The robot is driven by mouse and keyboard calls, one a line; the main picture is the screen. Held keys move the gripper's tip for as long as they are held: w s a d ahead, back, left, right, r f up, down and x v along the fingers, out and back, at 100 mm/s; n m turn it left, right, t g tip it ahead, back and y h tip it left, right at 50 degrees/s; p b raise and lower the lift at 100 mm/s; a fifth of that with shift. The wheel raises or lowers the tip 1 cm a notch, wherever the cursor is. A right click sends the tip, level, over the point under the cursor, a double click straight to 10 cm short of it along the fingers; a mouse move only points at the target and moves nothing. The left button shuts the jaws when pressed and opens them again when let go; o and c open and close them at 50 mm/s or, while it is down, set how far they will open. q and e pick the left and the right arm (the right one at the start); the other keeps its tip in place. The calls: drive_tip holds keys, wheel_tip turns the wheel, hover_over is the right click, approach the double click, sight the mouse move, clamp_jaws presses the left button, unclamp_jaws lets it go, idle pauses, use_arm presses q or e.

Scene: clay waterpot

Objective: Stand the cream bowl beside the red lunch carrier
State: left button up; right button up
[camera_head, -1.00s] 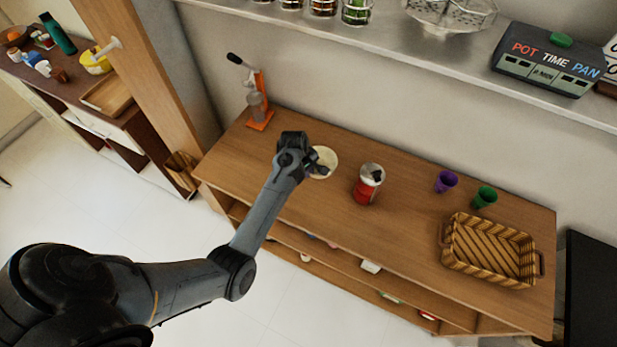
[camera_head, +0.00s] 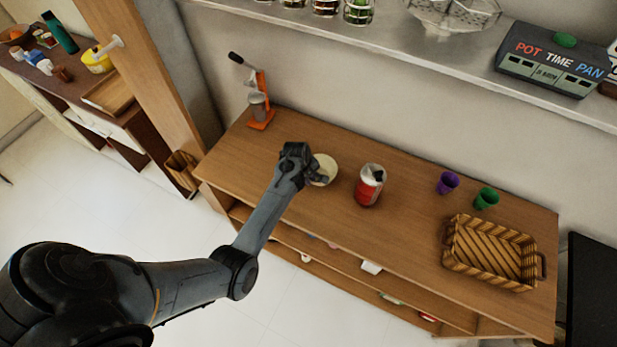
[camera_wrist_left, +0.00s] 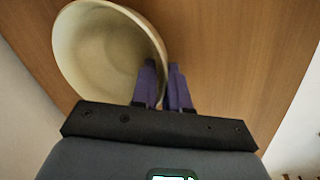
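The cream bowl (camera_head: 327,163) is on or just above the wooden counter, left of the red lunch carrier (camera_head: 367,192) with a gap between them. I cannot tell whether its base touches the counter. The bowl looks upright in the head view. My left gripper (camera_head: 318,178) is at the bowl's near-left rim. In the left wrist view the bowl (camera_wrist_left: 95,50) fills the upper left, and the purple fingers of the left gripper (camera_wrist_left: 165,85) pinch its rim, one inside and one outside. The carrier stands upright. My right gripper is not in view.
An orange juicer (camera_head: 261,105) stands at the counter's back left. A purple cup (camera_head: 447,183), a green cup (camera_head: 486,198) and a wicker basket (camera_head: 490,252) stand on the right. The counter (camera_head: 400,230) in front of the carrier is clear. A shelf (camera_head: 420,70) runs above.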

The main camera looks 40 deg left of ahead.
use_arm(q)
drive_tip(key=o, duration=0.3)
drive_tip(key=shift+s+r, duration=0.1)
drive_tip(key=shift+r, duration=0.5)
drive_tip(key=p+v, duration=0.1)
drive_tip(key=v, duration=0.9)
drive_tip(key=s+d+r+m, duration=0.1)
drive_tip(key=s+d+m, duration=0.4)
drive_tip(key=s, duration=0.3)
drive_tip(key=s+d+r+m, duration=0.2)
drive_tip(key=s+d+m, duration=0.4)
drive_tip(key=s+m, duration=0.1)
drive_tip(key=s+d+r+m, duration=0.1)
drive_tip(key=s+d+m, duration=0.4)
drive_tip(key=s, duration=0.4)
drive_tip(key=shift+s+d+r+m+t, duration=0.3)
drive_tip(key=shift+s+m+t, duration=0.1)
drive_tip(key=shift+m, duration=0.5)
